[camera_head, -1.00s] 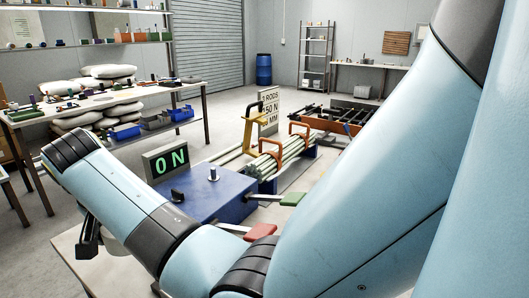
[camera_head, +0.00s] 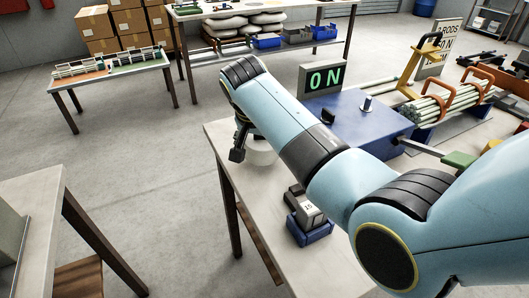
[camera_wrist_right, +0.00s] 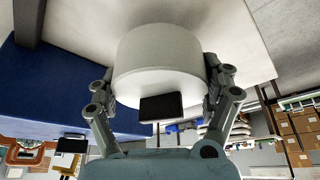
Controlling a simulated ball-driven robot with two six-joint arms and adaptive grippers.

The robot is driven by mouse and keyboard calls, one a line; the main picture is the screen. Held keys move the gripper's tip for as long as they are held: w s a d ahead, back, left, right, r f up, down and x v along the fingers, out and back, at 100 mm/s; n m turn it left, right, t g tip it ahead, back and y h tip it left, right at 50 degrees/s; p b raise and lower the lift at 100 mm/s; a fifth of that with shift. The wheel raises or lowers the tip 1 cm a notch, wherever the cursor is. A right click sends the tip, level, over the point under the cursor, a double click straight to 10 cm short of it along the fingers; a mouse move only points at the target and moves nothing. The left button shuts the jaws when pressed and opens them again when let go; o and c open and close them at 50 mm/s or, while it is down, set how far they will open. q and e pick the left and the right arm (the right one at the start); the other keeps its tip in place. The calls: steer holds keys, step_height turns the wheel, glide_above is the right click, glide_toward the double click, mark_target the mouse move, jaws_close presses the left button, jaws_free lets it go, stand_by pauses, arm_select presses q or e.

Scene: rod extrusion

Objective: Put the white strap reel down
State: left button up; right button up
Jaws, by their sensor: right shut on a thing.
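The white strap reel (camera_wrist_right: 158,48) is a plain white drum between the two fingers of my right gripper (camera_wrist_right: 160,80) in the right wrist view. The fingers press on its opposite sides. In the head view, my right gripper (camera_head: 241,143) is at the back left of the pale worktable (camera_head: 228,140), and the reel (camera_head: 263,155) shows partly below my wrist. The reel is over or on the tabletop; I cannot tell whether its underside touches. My left gripper is out of view.
A small device in a blue holder (camera_head: 311,226) sits nearer on the worktable. A low side table (camera_head: 112,68) stands farther back left. Open floor lies left of the worktable.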

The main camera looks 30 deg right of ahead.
step_height(320, 180, down, 3)
steer(key=shift+f, duration=0.15)
steer(key=o, duration=1.3)
steer(key=shift+s, duration=0.1)
steer(key=p+v, duration=1.2)
steer(key=p, duration=0.1)
steer(key=shift+a+p, duration=0.1)
steer(key=shift+p, duration=0.25)
